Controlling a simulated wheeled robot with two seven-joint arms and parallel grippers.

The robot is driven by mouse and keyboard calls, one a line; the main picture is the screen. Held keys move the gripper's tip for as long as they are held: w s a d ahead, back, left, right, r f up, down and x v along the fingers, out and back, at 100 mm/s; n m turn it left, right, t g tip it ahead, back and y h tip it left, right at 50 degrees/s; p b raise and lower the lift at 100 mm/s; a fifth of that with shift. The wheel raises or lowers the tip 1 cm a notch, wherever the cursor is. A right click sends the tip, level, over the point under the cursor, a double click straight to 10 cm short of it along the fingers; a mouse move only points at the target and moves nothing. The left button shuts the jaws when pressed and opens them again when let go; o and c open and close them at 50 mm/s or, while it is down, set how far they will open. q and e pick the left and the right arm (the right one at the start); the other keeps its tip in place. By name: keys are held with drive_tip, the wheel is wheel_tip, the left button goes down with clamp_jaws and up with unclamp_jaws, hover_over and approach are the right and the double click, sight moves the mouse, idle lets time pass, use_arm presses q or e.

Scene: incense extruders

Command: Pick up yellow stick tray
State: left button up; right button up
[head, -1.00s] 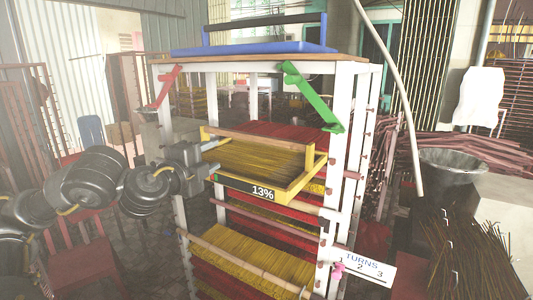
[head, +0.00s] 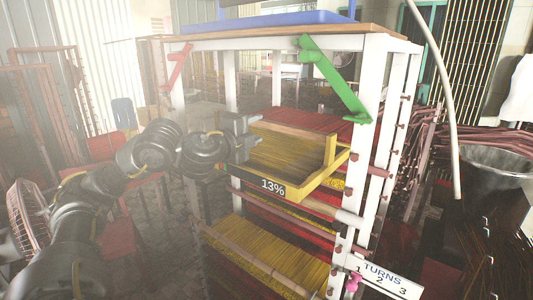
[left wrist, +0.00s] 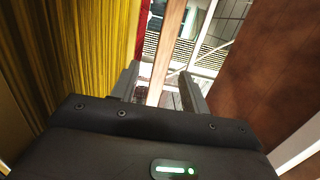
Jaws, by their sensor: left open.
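The yellow stick tray (head: 318,181) has a yellow frame, a bed of yellow sticks and a "13%" label on its front. In the left wrist view, yellow sticks (left wrist: 70,40) fill the left side. A wooden bar (left wrist: 168,50) runs between the open fingers of my left gripper (left wrist: 160,88), and I cannot tell whether they touch it. My right gripper is not in view.
The white rack (head: 375,85) has posts with pegs, and a red bracket (head: 178,65) and a green bracket (head: 335,80). A blue tray (head: 270,22) lies on top. A "TURNS" sign (head: 385,277) is low at the right. A dark bin (head: 490,175) stands at the right.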

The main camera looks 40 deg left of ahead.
sight(263, 125)
use_arm(q)
drive_tip(key=shift+w, duration=0.35)
drive_tip(key=w, duration=0.5)
drive_tip(key=shift+a+b, duration=0.35)
drive_tip(key=shift+a, duration=0.05)
drive_tip(key=shift+s+r, duration=0.1)
drive_tip(key=shift+s, duration=0.1)
drive_tip(key=shift+c, duration=0.7)
clamp_jaws()
